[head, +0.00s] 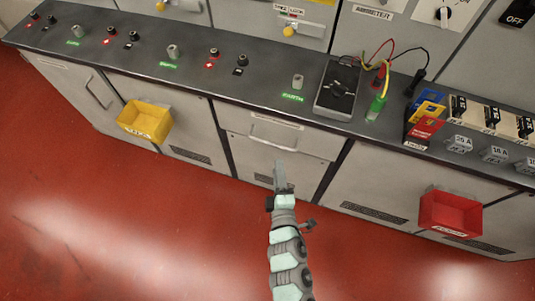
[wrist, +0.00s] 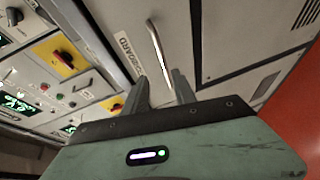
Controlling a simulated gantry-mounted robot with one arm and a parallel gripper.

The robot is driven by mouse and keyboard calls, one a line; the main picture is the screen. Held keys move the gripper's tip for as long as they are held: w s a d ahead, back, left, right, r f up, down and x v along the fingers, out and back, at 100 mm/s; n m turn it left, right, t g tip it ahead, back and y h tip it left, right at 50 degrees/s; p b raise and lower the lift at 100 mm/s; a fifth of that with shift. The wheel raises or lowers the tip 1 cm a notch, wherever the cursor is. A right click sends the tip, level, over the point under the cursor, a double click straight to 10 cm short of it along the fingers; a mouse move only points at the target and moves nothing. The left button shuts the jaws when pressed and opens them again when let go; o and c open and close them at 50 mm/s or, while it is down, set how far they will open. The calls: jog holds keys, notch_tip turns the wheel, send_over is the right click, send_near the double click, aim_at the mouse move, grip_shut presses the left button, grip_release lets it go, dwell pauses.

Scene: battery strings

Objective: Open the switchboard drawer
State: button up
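The switchboard drawer (head: 305,145) is a grey front under the dark countertop, flush with its neighbours and closed. Its pale bar handle (head: 272,141) runs across the upper part. In the wrist view the handle (wrist: 157,48) stands nearly upright beside a label (wrist: 130,57) reading "...BOARD". My gripper (head: 279,164) is in front of the drawer, just below the handle in the head view. In the wrist view my gripper (wrist: 161,82) has its two fingers apart, and the handle's near end shows between them. I cannot tell whether they touch it.
A yellow bin (head: 145,121) hangs on the front to the left and a red bin (head: 450,213) to the right. The red floor (head: 130,220) in front is clear.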

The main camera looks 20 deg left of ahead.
aim_at(275, 145)
jog(key=b+x, duration=0.1)
jog(key=x, duration=0.6)
jog(key=b+x, duration=0.1)
jog(key=x, duration=0.2)
jog(key=shift+w+a+f+b, duration=0.15)
jog(key=shift+f+b, duration=0.15)
jog(key=shift+f, duration=0.1)
jog(key=shift+c, duration=0.4)
grip_shut()
dwell(0.6)
